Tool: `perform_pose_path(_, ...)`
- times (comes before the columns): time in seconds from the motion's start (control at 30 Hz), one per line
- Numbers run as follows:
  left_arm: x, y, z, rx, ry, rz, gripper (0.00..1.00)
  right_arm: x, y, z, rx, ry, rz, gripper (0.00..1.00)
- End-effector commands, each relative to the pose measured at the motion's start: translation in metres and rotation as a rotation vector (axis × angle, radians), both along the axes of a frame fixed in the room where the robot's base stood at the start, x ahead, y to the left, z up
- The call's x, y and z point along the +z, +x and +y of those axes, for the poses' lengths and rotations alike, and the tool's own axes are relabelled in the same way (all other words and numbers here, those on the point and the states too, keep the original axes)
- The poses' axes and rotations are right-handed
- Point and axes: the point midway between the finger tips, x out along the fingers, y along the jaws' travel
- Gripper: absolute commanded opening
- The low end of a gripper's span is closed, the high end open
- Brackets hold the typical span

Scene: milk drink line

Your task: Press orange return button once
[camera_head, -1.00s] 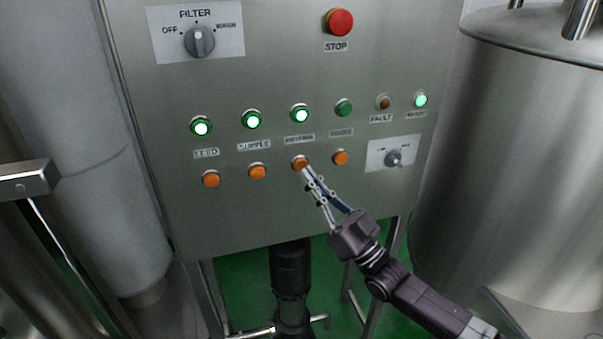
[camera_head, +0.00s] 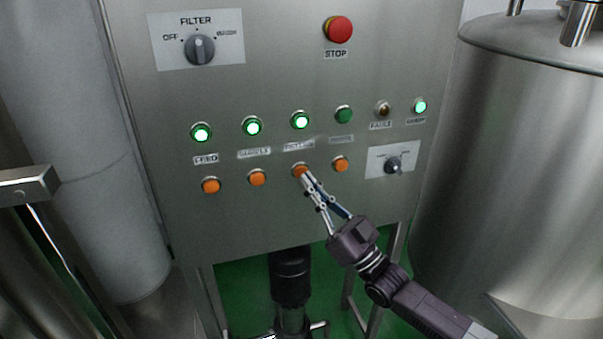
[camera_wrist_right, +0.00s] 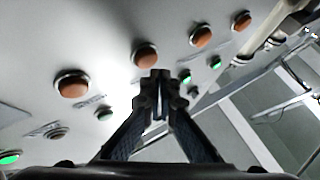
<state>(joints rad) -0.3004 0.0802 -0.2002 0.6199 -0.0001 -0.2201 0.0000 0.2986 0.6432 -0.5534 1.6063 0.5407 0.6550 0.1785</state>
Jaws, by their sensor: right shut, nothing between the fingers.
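Orange buttons sit in a row on the steel panel (camera_head: 250,220). The third from the left (camera_head: 300,170) is below a lit green lamp (camera_head: 300,121) whose label is too blurred to read surely; I take it as the return button. My right gripper (camera_head: 306,177) is shut and empty, its fingertips at this button's lower right edge in the head view. In the right wrist view the same button (camera_wrist_right: 145,55) shows just beyond the fingertips (camera_wrist_right: 159,76). I cannot tell whether they touch it. My left gripper is not in view.
Other orange buttons (camera_head: 257,177) (camera_head: 340,164) flank it closely. A red stop button (camera_head: 339,29), a filter knob (camera_head: 200,48) and a small knob (camera_head: 393,165) are on the panel. A steel tank (camera_head: 510,170) stands at right.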

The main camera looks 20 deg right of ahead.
Motion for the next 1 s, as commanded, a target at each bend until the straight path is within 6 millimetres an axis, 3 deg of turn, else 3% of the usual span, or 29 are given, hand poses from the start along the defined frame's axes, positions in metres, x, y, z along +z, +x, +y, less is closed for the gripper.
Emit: perform_pose_path(1.0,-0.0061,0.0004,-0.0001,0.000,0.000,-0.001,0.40,0.0005,0.0084,0.0002,0.000,0.000,0.000,0.00)
